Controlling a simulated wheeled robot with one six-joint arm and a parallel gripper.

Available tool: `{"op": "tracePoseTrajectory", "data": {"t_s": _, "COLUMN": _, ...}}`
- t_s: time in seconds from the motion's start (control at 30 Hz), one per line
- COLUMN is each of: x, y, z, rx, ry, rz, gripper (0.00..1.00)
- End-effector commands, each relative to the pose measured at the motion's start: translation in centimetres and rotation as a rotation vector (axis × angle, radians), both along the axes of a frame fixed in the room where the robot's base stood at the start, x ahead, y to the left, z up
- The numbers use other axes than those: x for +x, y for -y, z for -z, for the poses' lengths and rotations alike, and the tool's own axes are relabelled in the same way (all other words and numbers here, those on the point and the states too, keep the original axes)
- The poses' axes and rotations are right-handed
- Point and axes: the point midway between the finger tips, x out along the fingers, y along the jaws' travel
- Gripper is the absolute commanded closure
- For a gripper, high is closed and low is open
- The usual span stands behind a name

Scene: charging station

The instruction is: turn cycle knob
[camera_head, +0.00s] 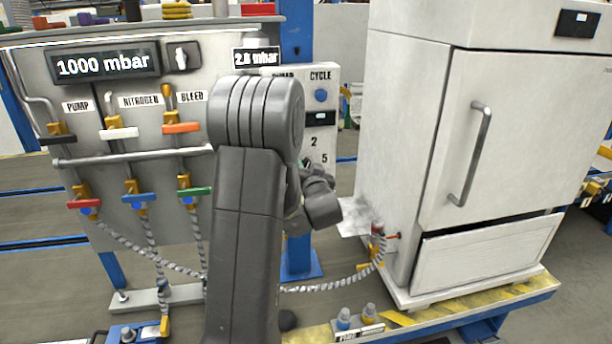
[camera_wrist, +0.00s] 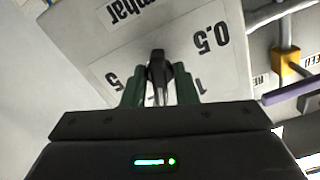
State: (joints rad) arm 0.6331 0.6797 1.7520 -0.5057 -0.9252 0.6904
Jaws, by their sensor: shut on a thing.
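A black knob (camera_wrist: 157,60) sits on a white dial face marked 0.5, 1 and 5, with "mbar" on the panel beside it. My gripper (camera_wrist: 159,84) has its two green fingers on either side of the knob and is shut on it. In the head view, the white control box (camera_head: 322,110) carries the word CYCLE above a blue button (camera_head: 320,95) and a small dark display. The numbers 2 and 5 show lower on this box. My arm hides the knob and most of the gripper in the head view.
A panel (camera_head: 115,110) with valves, coloured handles and a "1000 mbar" display stands at the left. A white cabinet (camera_head: 520,130) with a handle stands at the right. A corrugated hose (camera_head: 330,287) runs low between them. In the wrist view, pipes pass at the right edge.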

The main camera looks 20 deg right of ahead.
Motion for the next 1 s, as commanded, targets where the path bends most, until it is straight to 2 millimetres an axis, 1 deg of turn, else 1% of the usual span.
{"op": "tracePoseTrajectory", "data": {"t_s": 0.03, "x": -0.02, "y": 0.0, "z": 0.68, "rx": -0.039, "ry": -0.004, "rz": 0.0, "gripper": 0.97}}
{"op": "tracePoseTrajectory", "data": {"t_s": 0.07, "x": -0.03, "y": 0.02, "z": 0.75, "rx": -0.062, "ry": -0.01, "rz": 0.001, "gripper": 0.97}}
{"op": "tracePoseTrajectory", "data": {"t_s": 1.0, "x": 0.03, "y": -0.18, "z": 0.49, "rx": -0.928, "ry": -0.22, "rz": 0.001, "gripper": 0.97}}
